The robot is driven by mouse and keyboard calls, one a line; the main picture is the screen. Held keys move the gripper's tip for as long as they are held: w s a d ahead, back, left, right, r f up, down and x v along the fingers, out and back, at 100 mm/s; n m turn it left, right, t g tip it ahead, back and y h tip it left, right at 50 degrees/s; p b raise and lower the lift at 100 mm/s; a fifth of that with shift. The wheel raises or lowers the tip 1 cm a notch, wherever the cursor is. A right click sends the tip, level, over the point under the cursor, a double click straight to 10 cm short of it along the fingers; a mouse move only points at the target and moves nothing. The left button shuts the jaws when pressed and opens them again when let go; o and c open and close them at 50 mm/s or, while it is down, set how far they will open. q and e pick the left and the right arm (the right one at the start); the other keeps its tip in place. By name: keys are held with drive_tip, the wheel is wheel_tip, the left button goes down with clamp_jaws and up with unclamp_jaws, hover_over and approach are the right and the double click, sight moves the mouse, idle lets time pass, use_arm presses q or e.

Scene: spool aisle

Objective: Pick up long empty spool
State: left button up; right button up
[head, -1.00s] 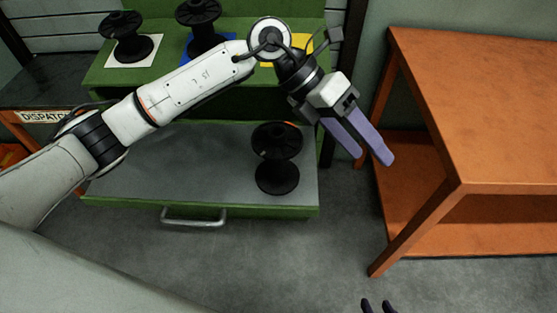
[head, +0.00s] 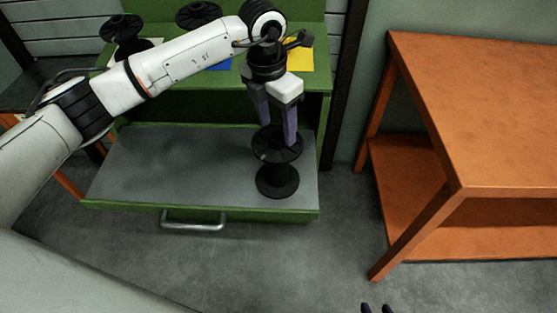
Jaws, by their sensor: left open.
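A black empty spool (head: 277,183) stands upright on the grey floor of the pulled-out green drawer (head: 160,170), near its right end. My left gripper (head: 277,128) points down over the spool with its purple fingers apart. The fingertips overlap the spool's upper flange in the picture; I cannot tell whether they touch it. Two more black spools stand on the green top behind, one at the left (head: 123,32) and one in the middle (head: 198,16), partly hidden by my arm. My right gripper (head: 377,309) shows only as two separated dark fingertips at the bottom edge.
A yellow square (head: 300,55) on the green top is bare. A blue square (head: 220,65) lies under the middle spool. An orange table (head: 480,110) with a lower shelf stands at the right. The drawer has a metal handle (head: 193,226) in front. Grey floor is clear before it.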

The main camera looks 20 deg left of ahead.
use_arm(q)
drive_tip(key=shift+w+d+f, duration=0.1)
drive_tip(key=shift+d+f, duration=0.05)
drive_tip(key=shift+f, duration=1.1)
clamp_jaws()
drive_tip(key=shift+r, duration=0.15)
